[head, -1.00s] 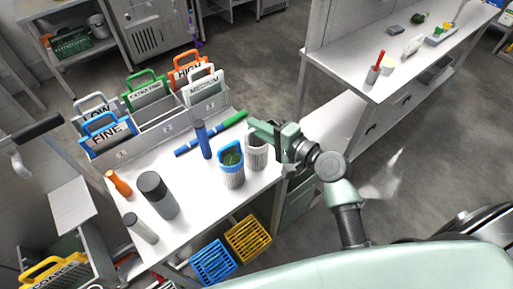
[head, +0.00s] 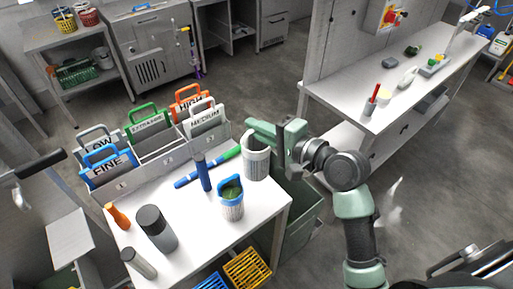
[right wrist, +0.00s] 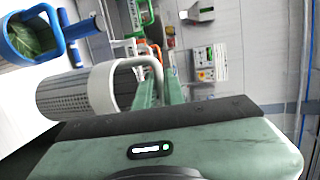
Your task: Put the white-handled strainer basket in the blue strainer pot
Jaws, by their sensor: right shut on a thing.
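The white-handled strainer basket (head: 257,165) is a pale, perforated cup. My right gripper (head: 268,133) is shut on its white handle and holds it near the table's right edge, apparently raised above the top. In the right wrist view the basket (right wrist: 75,95) lies sideways in the picture, its handle between the fingers (right wrist: 158,88). The blue strainer pot (head: 232,208), with blue rim and handle and green leaves inside, stands on the white table, in front of and slightly left of the basket. Its blue rim (right wrist: 62,38) also shows in the right wrist view. My left gripper is out of view.
A dark blue cylinder (head: 204,174) stands left of the pot, beside a blue-and-green stick (head: 192,179). A grey cylinder (head: 157,228) and an orange bottle (head: 117,216) stand at the left. Labelled plates fill a rack behind. A yellow crate (head: 247,269) is below the table's front edge.

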